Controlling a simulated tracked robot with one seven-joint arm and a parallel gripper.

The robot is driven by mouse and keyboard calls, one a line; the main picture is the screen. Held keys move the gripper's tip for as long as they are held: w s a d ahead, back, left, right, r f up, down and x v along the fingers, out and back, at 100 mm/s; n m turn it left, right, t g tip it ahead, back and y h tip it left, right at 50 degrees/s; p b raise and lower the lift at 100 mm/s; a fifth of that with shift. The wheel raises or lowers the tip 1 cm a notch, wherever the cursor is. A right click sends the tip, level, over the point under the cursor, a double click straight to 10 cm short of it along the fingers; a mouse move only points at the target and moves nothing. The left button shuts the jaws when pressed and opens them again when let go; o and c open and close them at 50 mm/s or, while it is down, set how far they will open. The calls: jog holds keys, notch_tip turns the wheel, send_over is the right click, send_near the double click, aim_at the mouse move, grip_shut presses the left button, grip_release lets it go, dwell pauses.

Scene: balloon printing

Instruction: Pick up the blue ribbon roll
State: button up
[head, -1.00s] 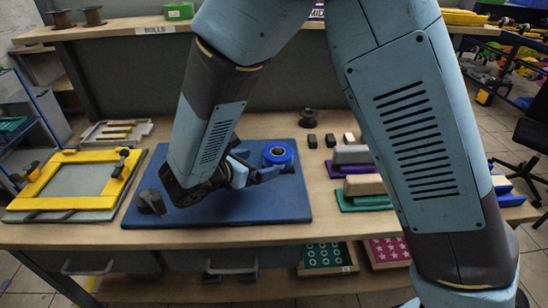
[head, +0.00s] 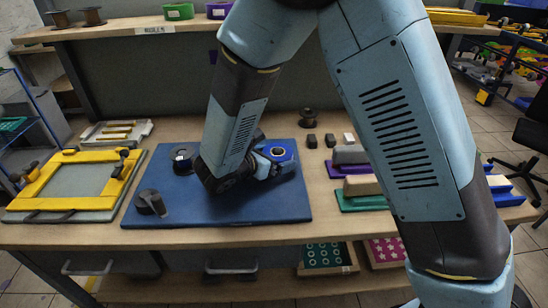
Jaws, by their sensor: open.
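The blue ribbon roll (head: 279,152) stands on the dark blue mat (head: 235,212), toward its back right, with its pale core facing up. My gripper (head: 279,166) is open, low over the mat at the near side of the roll. Its fingers reach up to the roll, and parts of roll and fingers overlap in the head view. I cannot tell whether the fingers touch it or straddle it. My arm hides part of the mat to the left of the roll.
Two dark rolls stand on the mat, one at the back (head: 183,158) and one at the left (head: 151,203). A yellow frame (head: 38,187) lies left of the mat. Squeegee-like tools (head: 362,187), small dark blocks (head: 311,140) and a brown spool (head: 306,117) lie right and behind.

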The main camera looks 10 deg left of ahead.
jog(key=shift+c, duration=0.4)
jog(key=c, duration=0.6)
jog(key=shift+c, duration=0.2)
